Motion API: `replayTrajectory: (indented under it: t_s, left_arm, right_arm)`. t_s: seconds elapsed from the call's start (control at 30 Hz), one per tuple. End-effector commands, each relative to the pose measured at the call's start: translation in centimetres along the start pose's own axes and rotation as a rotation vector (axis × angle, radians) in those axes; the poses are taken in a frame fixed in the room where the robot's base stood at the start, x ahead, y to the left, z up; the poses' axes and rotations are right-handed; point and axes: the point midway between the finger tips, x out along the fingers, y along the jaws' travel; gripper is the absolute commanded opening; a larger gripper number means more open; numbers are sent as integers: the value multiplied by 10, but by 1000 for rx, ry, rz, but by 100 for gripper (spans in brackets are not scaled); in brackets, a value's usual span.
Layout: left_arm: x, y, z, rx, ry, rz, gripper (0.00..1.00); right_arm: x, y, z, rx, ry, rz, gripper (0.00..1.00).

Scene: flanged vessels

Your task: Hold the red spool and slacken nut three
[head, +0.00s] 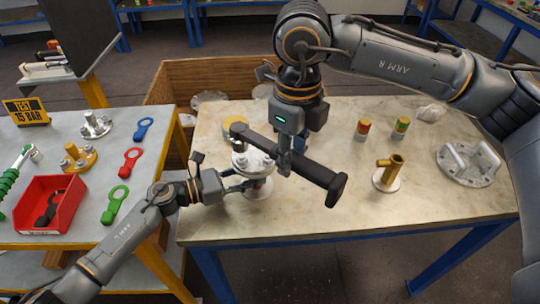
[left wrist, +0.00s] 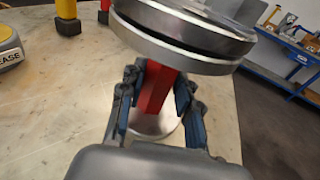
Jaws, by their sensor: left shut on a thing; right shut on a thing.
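The red spool (left wrist: 157,88) stands upright under a round steel flange (left wrist: 190,40) in the left wrist view. My left gripper (left wrist: 160,100) is shut on it, with blue-padded fingers on both sides. In the head view my left gripper (head: 246,181) reaches in from the left, just below the flange (head: 252,163). My right gripper (head: 291,160) is shut on a long dark wrench (head: 300,171) held slantwise above the flange. The wrench head is at the flange's far left side. Nut three cannot be told apart; the wrench and right gripper hide part of the flange top.
On the worktable (head: 350,215) stand a brass fitting (head: 390,173), two small cans (head: 362,129) and a flange with handles (head: 470,162). The left table holds a red bin (head: 50,203) and coloured ring spanners (head: 117,202). The table's front right is clear.

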Motion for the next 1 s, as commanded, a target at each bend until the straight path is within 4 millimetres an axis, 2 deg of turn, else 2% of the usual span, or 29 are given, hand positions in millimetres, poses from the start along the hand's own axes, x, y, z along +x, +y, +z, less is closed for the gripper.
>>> replayTrajectory:
  t_s: [0.4, 0.43, 0.53, 0.57, 0.87, 1.0]
  left_arm:
    - [0, 0, 0, 0, -1, 1, 8]
    - [0, 0, 0, 0, -1, 1, 37]
    - [0, 0, 0, 0, 0, 1, 57]
    - [0, 0, 0, 0, 0, 1, 59]
    - [-1, 0, 0, 0, 0, 0, 59]
    - [-12, 0, -1, -2, 2, 1, 59]
  right_arm:
    - [-1, 0, 0, 0, -2, 0, 0]
    - [-1, 0, 0, 0, -2, 0, 0]
    - [-1, 0, 0, 0, -2, 0, 0]
    - [-1, 0, 0, 0, -2, 0, 0]
    - [-1, 0, 0, 0, -2, 0, 0]
    - [-1, 0, 0, 0, -2, 0, 0]
